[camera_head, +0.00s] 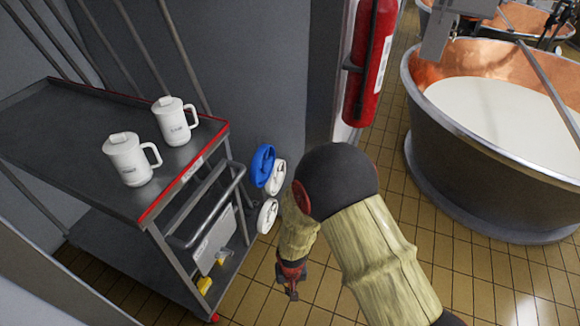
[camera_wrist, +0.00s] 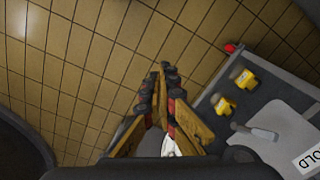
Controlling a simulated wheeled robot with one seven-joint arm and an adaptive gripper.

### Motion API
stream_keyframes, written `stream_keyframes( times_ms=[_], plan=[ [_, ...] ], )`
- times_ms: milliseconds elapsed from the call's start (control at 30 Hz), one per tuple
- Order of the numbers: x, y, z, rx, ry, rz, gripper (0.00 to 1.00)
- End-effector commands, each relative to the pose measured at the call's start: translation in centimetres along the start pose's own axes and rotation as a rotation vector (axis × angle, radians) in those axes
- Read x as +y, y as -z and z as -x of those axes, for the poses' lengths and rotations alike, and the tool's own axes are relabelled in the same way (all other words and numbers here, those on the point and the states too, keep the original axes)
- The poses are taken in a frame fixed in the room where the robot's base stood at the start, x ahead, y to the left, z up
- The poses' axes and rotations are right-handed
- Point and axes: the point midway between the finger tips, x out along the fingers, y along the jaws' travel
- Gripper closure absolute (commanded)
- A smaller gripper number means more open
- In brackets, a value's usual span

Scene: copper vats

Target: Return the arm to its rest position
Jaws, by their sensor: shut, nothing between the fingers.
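My gripper (camera_head: 291,281) hangs low in the camera_head view, over the tiled floor and just right of the grey cart. My arm, in a tan sleeve, bends in front of it at a dark elbow. In the wrist view, the fingers of my gripper (camera_wrist: 165,75) are closed together at the tips. Nothing shows between them. The floor tiles lie beyond the fingertips.
The grey cart (camera_head: 70,130) at left carries two white mugs (camera_head: 128,160) (camera_head: 174,121). Handwheels (camera_head: 263,166) and a red extinguisher (camera_head: 369,62) are by the wall. A copper vat (camera_head: 470,160) stands right. Yellow items (camera_wrist: 246,80) lie on the lower shelf.

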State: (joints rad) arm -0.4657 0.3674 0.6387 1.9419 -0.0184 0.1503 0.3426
Motion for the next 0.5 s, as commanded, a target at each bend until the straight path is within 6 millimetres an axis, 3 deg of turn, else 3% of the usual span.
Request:
stream_keyframes(
  times_ms=[33,200,500],
  plan=[
    [0.9,0.1,3.1,-0.014,-0.006,0.018,1.0],
    [3.8,-1.6,11.9,-0.074,-0.022,0.081,1.0],
    [8.6,-6.2,25.5,-0.084,-0.016,0.114,1.0]
  ],
)
